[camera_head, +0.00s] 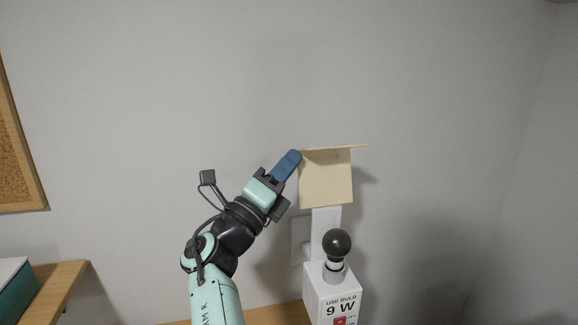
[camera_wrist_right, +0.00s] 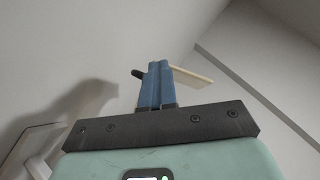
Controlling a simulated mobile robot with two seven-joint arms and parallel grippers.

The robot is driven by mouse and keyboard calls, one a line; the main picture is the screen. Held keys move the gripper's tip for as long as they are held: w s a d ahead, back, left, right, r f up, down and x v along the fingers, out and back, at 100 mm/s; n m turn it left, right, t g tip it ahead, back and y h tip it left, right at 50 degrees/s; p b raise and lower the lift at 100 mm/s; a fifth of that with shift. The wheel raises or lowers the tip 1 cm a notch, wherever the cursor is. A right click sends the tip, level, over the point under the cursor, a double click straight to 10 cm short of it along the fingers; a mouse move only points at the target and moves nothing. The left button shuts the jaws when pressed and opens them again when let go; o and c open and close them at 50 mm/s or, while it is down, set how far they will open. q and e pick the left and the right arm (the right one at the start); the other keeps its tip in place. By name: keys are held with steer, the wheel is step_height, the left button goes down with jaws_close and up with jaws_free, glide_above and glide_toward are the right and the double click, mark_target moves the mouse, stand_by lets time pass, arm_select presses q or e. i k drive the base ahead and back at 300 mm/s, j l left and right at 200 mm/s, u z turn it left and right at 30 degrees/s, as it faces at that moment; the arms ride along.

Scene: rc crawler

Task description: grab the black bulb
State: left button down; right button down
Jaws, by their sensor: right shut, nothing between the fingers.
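The black bulb (camera_head: 336,243) is upright with a pale base, in a grey holder on top of a white box (camera_head: 318,285) marked "USE BULB 9 W". My right gripper (camera_head: 294,156) is up and to the left of the bulb, clear of it, at the left edge of a beige lamp shade (camera_head: 326,182). Its blue fingers are shut together and empty; they also show in the right wrist view (camera_wrist_right: 157,72). There, a small dark end (camera_wrist_right: 138,73) pokes out left of the fingers; I cannot tell what it is. My left gripper is not in view.
The beige shade has a flat top board (camera_head: 345,147) and stands above a white post (camera_head: 325,222) behind the bulb. A wooden surface (camera_head: 270,315) lies below. A corkboard (camera_head: 18,150) hangs at left. The space right of the bulb is clear.

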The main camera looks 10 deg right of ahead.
mark_target(336, 243)
steer(key=k, duration=1)
